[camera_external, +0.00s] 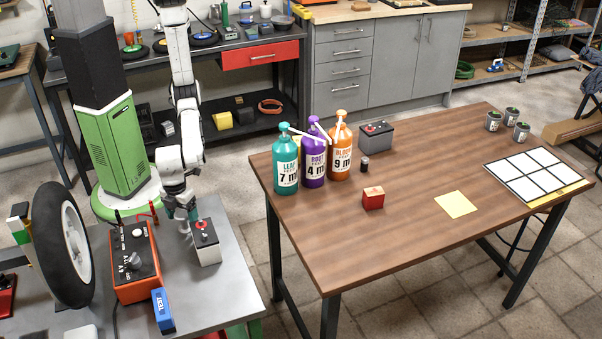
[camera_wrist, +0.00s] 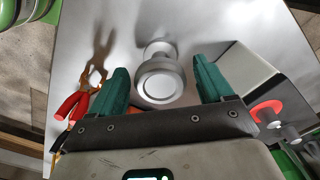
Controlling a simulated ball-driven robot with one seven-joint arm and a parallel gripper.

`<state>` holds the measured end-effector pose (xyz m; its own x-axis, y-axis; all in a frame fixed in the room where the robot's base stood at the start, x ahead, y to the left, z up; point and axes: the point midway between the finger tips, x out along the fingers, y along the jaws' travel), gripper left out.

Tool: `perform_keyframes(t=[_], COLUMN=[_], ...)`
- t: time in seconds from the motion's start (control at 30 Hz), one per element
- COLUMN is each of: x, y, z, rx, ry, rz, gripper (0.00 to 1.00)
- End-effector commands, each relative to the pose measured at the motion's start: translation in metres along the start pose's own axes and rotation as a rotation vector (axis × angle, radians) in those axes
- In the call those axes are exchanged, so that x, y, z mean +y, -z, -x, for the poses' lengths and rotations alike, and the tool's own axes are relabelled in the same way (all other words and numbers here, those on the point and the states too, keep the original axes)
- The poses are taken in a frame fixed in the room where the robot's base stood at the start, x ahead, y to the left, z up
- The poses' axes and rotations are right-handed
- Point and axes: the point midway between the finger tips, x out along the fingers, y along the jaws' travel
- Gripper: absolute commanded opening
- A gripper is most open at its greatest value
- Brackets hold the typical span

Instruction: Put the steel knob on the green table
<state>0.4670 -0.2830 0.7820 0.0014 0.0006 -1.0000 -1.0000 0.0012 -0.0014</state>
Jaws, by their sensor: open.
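The steel knob (camera_wrist: 160,78) is a round, pale grey piece with a broad disc face and a narrower end behind it. In the wrist view it sits between the fingers of my gripper (camera_wrist: 162,88), with visible gaps on both sides. My gripper (camera_external: 187,219) is open, with teal fingers, low over the grey-topped table at the left. The knob cannot be made out in the external view. The grey-topped table (camera_external: 225,285) shows a bit of green frame at its lower right edge; no table with a green top is in view.
A grey box with a red disc on top (camera_external: 207,248) stands close beside my gripper. Red-handled pliers (camera_wrist: 82,98) lie on its other side. An orange charger (camera_external: 136,262), a blue box (camera_external: 163,311) and a wheel (camera_external: 63,245) crowd this table. The wooden table (camera_external: 400,235) has clear room.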

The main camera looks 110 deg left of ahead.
Motion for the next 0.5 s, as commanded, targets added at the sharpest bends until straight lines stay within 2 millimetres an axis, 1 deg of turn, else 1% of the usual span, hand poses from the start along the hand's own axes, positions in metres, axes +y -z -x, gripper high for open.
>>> perform_keyframes(t=[0.17, 0.4, 0.5], x=[-0.001, -0.001, -0.001], y=[0.001, 0.001, 0.001], z=[0.022, 0.072, 0.090], rx=[0.004, 0.005, 0.003], ry=[0.003, 0.004, 0.003], rz=[0.001, 0.000, 0.000], gripper=[0.80, 0.80, 0.80])
